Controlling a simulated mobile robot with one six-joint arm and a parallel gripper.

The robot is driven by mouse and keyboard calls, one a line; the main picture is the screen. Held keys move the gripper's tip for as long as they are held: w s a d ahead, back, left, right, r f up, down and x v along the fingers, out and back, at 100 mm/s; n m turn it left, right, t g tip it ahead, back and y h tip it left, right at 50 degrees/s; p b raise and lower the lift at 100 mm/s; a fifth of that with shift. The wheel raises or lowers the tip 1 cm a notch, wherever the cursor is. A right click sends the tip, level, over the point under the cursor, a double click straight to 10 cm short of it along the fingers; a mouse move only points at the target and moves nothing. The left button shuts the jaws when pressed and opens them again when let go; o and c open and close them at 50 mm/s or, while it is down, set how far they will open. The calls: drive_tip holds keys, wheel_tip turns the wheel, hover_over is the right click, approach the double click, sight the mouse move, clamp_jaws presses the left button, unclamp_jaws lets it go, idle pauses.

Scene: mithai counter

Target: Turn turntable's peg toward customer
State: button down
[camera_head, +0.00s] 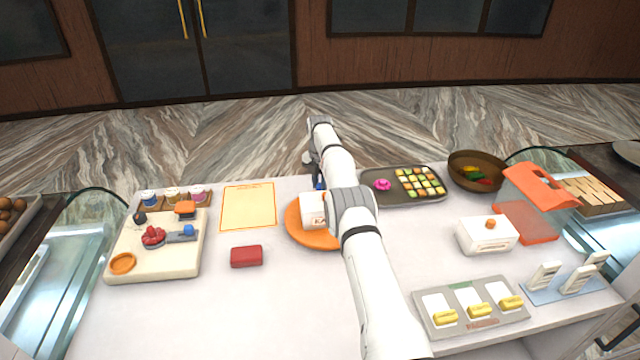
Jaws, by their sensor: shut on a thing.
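The orange turntable (297,232) sits near the middle of the white counter, partly hidden behind my arm. A white box (312,212) with dark lettering stands on it. My gripper (319,183) points down at the turntable's far edge, behind the white box. It is shut on a small blue piece, which looks like the turntable's peg (320,187). My arm and the box hide most of the peg and fingertips, so the exact grip is hard to see.
Left are a cream board (155,268), an orange-bordered sheet (248,207) and a red box (246,256). Right are a sweets tray (405,201), brown bowl (478,158), white box with an orange knob (487,237) and grey tray (470,327). The counter front left of my arm is clear.

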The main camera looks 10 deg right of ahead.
drive_tip(key=c, duration=1.3)
unclamp_jaws()
drive_tip(key=shift+o, duration=0.2)
drive_tip(key=s+r+m+t+b, duration=0.1)
drive_tip(key=s+r+m, duration=0.25)
drive_tip(key=r, duration=0.35)
drive_tip(key=s+r+m+b, duration=0.2)
drive_tip(key=s+r+m, duration=0.15)
drive_tip(key=r, duration=0.45)
drive_tip(key=s+r+m+b, duration=0.2)
drive_tip(key=s+r+m, duration=0.5)
drive_tip(key=s, duration=0.5)
drive_tip(key=s+m+t+b, duration=0.2)
drive_tip(key=s+m, duration=0.5)
drive_tip(key=s, duration=1.2)
drive_tip(key=s+f+m, duration=0.3)
drive_tip(key=s+f, duration=0.1)
drive_tip(key=s, duration=0.3)
drive_tip(key=s+f+m+b, duration=0.1)
drive_tip(key=s+f+m, duration=0.2)
drive_tip(key=s, duration=0.5)
drive_tip(key=shift+s+f, duration=0.25)
drive_tip(key=shift+f, duration=0.25)
